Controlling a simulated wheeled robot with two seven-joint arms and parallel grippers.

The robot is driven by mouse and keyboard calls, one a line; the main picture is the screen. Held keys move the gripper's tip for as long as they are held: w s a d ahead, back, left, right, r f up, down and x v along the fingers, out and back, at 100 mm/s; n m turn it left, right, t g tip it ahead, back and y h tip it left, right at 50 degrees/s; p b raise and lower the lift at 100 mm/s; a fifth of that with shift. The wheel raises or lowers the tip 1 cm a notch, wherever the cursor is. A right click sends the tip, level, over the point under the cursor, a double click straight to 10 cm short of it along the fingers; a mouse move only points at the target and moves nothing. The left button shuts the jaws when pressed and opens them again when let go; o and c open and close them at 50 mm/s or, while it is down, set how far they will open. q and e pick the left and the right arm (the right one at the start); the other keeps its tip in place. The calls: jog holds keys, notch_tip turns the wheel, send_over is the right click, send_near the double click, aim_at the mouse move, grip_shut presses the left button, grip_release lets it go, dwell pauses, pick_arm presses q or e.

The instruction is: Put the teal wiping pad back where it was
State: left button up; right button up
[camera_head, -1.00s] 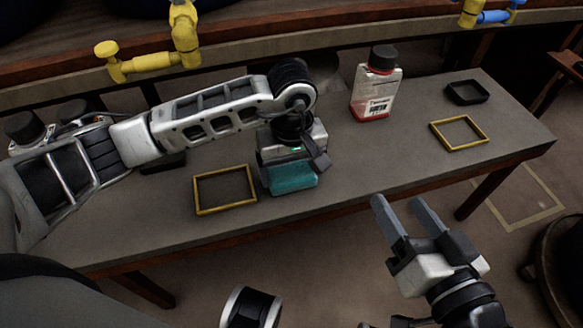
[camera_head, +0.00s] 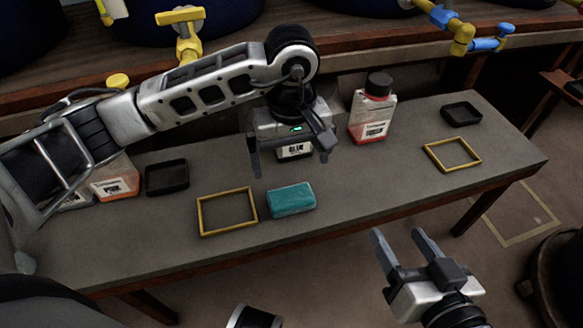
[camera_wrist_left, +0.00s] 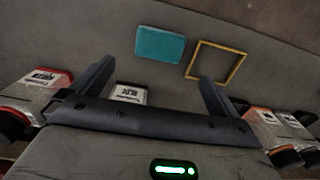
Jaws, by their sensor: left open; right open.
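The teal wiping pad (camera_head: 291,200) lies flat on the grey table, just right of a yellow square frame (camera_head: 227,212) and apart from it. The pad also shows in the left wrist view (camera_wrist_left: 160,45), beside the same yellow frame (camera_wrist_left: 216,63). My left gripper (camera_head: 290,165) is open and empty, raised above the table behind the pad. My right gripper (camera_head: 397,240) is open and empty in front of the table's front edge. A second yellow frame (camera_head: 452,154) lies empty at the table's right.
A bottle with red liquid (camera_head: 372,110) stands behind the left gripper's right side. Dark trays (camera_head: 167,177) (camera_head: 461,113) sit left and right. Orange-liquid bottle (camera_head: 115,178) stands at left. The table's middle right is clear.

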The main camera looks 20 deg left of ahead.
pick_arm(q)
jog(key=s+d+r+n+g+h, duration=0.15)
jog(key=s+d+g+h, duration=0.25)
jog(key=s+d+h, duration=0.6)
jog(key=s+d+r+n+g+h, duration=0.2)
jog(key=s+d+r+n+h, duration=0.3)
jog(key=d, duration=0.3)
notch_tip(320, 180, up, 10)
jog(key=w+a+n+t+h, duration=0.15)
jog(key=n+t+h, duration=0.6)
jog(key=n, duration=0.75)
jog(key=w+a+f+n+t+y, duration=0.2)
jog(key=w+a+n+t+y, duration=0.2)
jog(key=n+t, duration=0.65)
jog(key=w+a+f+n+t+y, duration=0.1)
jog(key=w+a+n+t+y, duration=0.4)
jog(key=n, duration=1)
jog(key=s+a+f+n+g+y, duration=0.1)
jog(key=s+f+n+g+y, duration=0.1)
jog(key=f+n, duration=0.5)
jog(key=s+a+f+n+g+y, duration=0.2)
jog(key=s+f+n+y, duration=0.1)
jog(key=f+n, duration=0.5)
jog(key=shift+s+a+y, duration=0.25)
jog(key=shift+a+y, duration=0.05)
jog(key=shift+y, duration=0.45)
